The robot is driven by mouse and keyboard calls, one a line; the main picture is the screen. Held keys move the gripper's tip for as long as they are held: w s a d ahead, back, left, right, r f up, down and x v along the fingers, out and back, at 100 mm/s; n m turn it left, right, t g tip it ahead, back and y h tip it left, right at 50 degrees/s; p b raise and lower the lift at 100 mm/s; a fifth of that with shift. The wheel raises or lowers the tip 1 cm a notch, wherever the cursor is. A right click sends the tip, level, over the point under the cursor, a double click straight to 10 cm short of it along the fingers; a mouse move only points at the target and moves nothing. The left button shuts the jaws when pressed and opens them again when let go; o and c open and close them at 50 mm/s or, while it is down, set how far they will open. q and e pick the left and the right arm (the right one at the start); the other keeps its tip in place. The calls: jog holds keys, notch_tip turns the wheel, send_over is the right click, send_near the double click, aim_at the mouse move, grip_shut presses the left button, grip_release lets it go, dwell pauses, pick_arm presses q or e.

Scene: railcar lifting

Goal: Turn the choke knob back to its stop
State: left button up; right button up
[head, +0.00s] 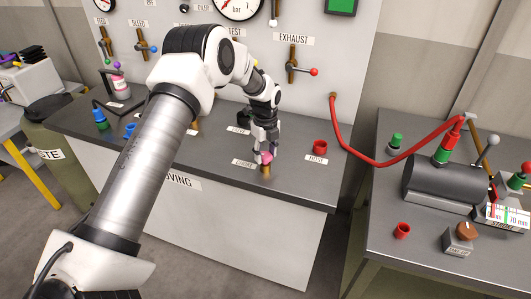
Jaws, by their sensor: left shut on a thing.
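My left arm reaches across from the lower left in the head view, and my left gripper (264,148) points down at the front of the grey bench. It is shut on the choke knob (267,158), a small pink-purple knob on top of a short upright brass stem (265,170). The fingers cover most of the knob, so its turned angle and its stop cannot be made out. A small white label (243,163) lies just left of the stem; its lettering is too small to read surely. My right gripper is not in view.
A red cup (319,147) stands right of the gripper. A red hose (380,162) runs from the panel to the right table, with a dark cylinder (440,180) and a brown knob (466,231). The exhaust valve (292,66) sits on the panel behind. The bench's front right is clear.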

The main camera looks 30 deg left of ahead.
pick_arm(q)
jog(key=shift+s+f, duration=0.1)
jog(key=shift+f, duration=0.1)
jog(key=n, duration=0.3)
jog(key=shift+f+n, duration=0.1)
jog(key=shift+n, duration=0.2)
jog(key=n, duration=0.4)
jog(key=shift+s+n, duration=0.1)
jog(key=shift+n, duration=0.2)
jog(key=n, duration=0.4)
jog(key=shift+f, duration=0.1)
jog(key=shift+n+p, duration=0.35)
jog(key=shift+n, duration=1.65)
jog(key=o, duration=1.1)
jog(key=shift+o, duration=0.2)
jog(key=shift+a, duration=0.1)
